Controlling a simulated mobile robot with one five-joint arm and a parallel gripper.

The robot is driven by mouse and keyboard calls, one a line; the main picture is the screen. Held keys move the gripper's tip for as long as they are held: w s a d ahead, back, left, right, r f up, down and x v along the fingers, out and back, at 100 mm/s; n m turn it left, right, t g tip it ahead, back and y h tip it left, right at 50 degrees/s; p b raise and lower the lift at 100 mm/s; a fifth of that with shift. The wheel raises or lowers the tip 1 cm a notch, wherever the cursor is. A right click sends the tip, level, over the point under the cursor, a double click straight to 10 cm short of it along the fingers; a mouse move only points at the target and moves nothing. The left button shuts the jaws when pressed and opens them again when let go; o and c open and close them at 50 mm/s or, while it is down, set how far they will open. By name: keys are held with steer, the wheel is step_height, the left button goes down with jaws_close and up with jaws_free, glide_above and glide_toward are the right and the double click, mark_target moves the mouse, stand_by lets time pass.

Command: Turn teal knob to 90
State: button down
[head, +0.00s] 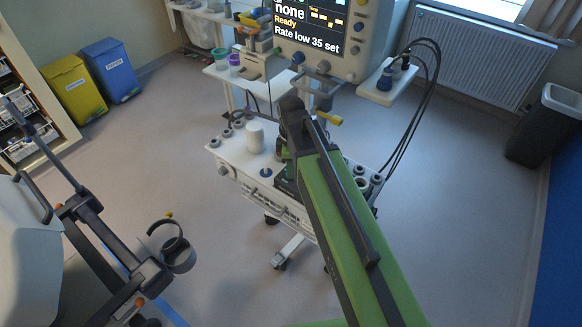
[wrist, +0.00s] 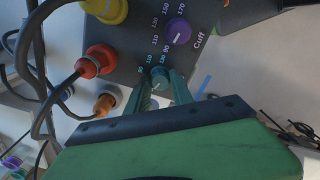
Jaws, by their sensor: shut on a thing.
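The teal knob (wrist: 159,76) is on a dark grey panel (wrist: 132,62) in the wrist view, with small numbers printed around it. My gripper (wrist: 159,84) has its two teal fingers on either side of the knob and is shut on it. The knob's pointer is too small to read clearly. In the head view my green and black arm hides the knob and the gripper's fingers.
A purple knob (wrist: 178,32) marked "Cuff" sits above right of the teal one. A monitor (head: 315,35) stands behind the white cart (head: 234,153).

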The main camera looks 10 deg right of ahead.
steer(key=m, duration=0.7)
steer(key=shift+s, duration=0.1)
steer(key=m, duration=0.6)
steer(key=shift+m, duration=0.4)
steer(key=c, duration=1.1)
jaws_free()
steer(key=shift+r, duration=0.15)
step_height(320, 180, up, 17)
steer(key=p, duration=1.7)
